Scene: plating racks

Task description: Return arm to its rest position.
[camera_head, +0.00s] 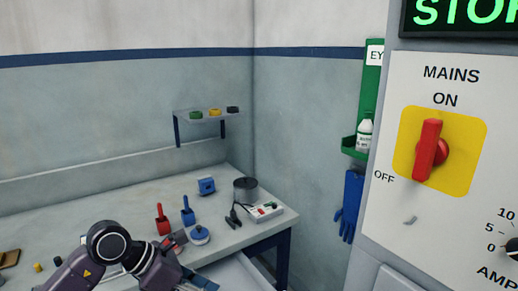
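My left arm comes in at the bottom left of the head view, with its bent joint in front of the bench. A dark part (174,240) shows just beyond the arm, near the small tools. It may be my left gripper, but I cannot tell its fingers apart or whether it holds anything. My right arm and gripper are not in the picture.
The bench (110,205) carries a red scoop (162,222), a blue scoop (188,213), a blue block (207,186), a dark pot (245,190) and a power strip (265,211). An open drawer (240,274) juts out. The mains panel's red switch (428,150) points up at ON.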

